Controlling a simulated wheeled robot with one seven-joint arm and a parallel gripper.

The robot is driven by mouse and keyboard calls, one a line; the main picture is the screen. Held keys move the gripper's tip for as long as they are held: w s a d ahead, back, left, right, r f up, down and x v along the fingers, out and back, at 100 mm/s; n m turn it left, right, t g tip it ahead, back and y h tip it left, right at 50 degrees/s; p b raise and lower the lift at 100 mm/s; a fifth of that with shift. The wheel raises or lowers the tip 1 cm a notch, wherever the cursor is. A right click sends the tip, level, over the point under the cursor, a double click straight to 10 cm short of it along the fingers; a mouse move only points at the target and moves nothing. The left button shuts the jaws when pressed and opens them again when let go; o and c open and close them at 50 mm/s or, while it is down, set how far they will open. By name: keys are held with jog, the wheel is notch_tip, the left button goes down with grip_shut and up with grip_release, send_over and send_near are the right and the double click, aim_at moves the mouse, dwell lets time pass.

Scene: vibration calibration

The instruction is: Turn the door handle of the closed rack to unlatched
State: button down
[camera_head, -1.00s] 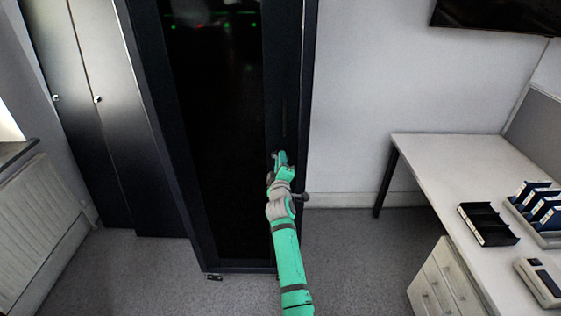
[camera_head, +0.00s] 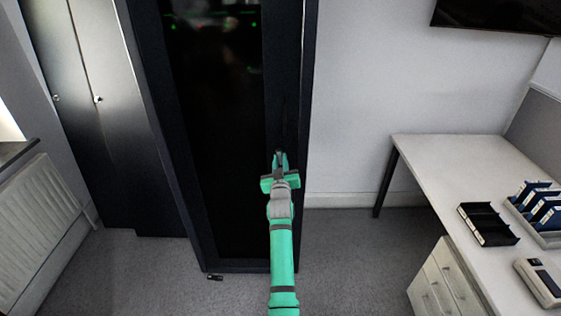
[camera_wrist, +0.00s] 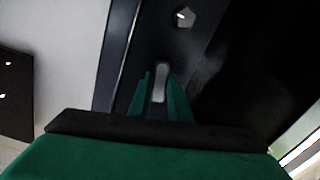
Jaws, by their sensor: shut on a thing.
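The closed rack (camera_head: 215,150) is a tall black cabinet with a dark glass door. Its door handle shows in the wrist view as a narrow grey piece (camera_wrist: 161,80) between my fingers, on the dark door frame. My gripper (camera_head: 279,156) is at the right-hand frame of the door, and its green fingers (camera_wrist: 161,98) are shut on the handle. The fingers hide part of the handle in the head view, and its exact angle is hard to tell.
A grey angular fitting (camera_wrist: 184,18) sits on the door frame beyond the fingers. A white desk (camera_head: 440,160) with trays and binders stands to the right. Dark lockers (camera_head: 110,140) and a radiator (camera_head: 35,210) are on the left. Grey floor (camera_head: 350,260) between rack and desk is clear.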

jog(key=shift+m, duration=1.2)
jog(key=c, duration=1.6)
grip_release()
jog(key=shift+c, duration=0.2)
jog(key=s, duration=1)
jog(key=shift+s, duration=0.4)
